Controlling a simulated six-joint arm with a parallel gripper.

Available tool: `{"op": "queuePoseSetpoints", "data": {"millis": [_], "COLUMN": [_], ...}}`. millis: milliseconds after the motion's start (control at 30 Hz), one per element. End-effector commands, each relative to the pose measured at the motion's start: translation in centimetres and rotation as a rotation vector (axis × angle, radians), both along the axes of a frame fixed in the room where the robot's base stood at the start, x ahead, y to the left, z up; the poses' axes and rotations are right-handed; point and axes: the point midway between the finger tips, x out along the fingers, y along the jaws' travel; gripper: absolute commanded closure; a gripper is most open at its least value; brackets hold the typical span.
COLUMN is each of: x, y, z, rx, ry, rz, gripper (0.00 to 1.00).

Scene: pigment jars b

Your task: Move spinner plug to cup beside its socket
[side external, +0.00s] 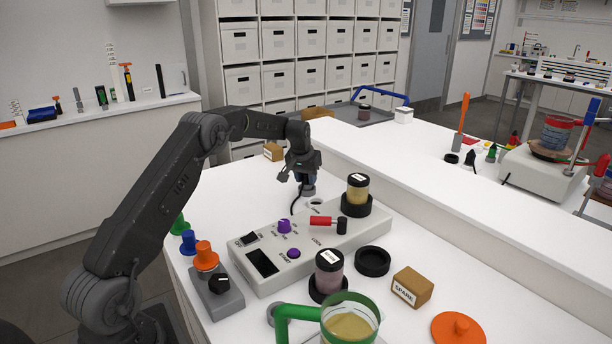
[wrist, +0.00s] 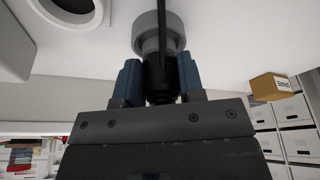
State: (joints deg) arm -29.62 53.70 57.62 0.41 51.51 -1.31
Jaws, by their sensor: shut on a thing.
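My gripper (side external: 305,172) points down at the far end of the grey console (side external: 285,245). In the wrist view its blue fingers (wrist: 158,78) are shut on the black spinner plug (wrist: 158,68), whose black cord runs up the picture. A grey round cup (wrist: 147,35) lies just past the plug's end, in line with it; it also shows under the fingers in the side view (side external: 308,191). I cannot tell how far the plug sits inside it. The round socket (side external: 317,203) with a pale rim is close beside the cup, and looks empty in the wrist view (wrist: 70,8).
A yellow-filled jar (side external: 358,189) stands in a black ring to the right of my gripper. The red-handled lock lever (side external: 325,221) is on the console in front. A cardboard block (side external: 273,151) lies behind.

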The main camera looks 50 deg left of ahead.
Motion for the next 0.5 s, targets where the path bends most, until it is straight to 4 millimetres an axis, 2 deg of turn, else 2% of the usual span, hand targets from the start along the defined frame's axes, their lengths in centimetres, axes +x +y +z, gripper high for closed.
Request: {"op": "queuePoseSetpoints", "data": {"millis": [500], "x": [0.0], "y": [0.0], "z": [-1.3], "rx": [0.000], "ry": [0.000], "rz": [0.000], "gripper": [1.00]}}
